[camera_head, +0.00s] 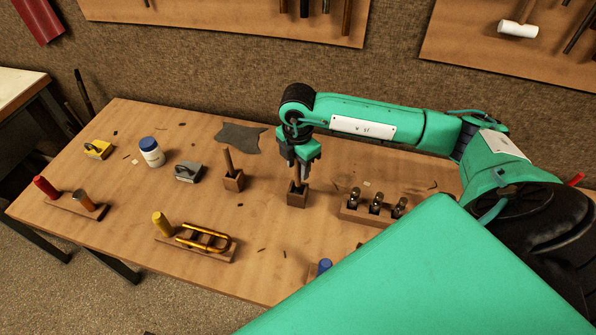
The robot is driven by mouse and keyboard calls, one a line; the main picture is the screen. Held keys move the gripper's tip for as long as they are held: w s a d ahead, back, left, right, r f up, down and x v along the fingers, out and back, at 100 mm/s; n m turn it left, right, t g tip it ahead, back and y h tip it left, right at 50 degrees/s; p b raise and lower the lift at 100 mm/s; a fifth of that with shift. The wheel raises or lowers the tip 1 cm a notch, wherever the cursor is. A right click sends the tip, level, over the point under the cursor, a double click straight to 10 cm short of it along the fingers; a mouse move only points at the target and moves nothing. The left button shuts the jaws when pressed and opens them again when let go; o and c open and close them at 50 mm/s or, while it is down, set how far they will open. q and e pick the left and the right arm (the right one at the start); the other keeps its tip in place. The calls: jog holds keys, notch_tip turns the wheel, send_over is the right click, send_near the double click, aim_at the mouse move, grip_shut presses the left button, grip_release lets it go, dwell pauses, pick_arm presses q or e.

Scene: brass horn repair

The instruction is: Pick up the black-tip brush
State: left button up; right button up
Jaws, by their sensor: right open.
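My right gripper (298,164) points straight down over a small wooden block (297,199) near the middle of the workbench. It is open, with its fingertips just above the block and around or in front of a thin upright brown piece (298,180) standing in it. The gripper hides the upper part of this piece, so I cannot tell whether it is the black-tip brush. Another brown upright handle (228,160) stands in a similar block (233,181) to the left, with no black tip that I can make out. My left gripper is not in view.
To the right, a wooden rack (366,214) holds metal pieces. Left are a white jar (151,152), a grey clamp-like item (188,171) and a yellow one (97,149). In front, a holder (194,246) carries a brass loop (205,238). My green arm covers the bench's right side.

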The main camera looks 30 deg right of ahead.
jog(key=shift+f, duration=0.2)
grip_shut()
jog(key=shift+r, duration=0.1)
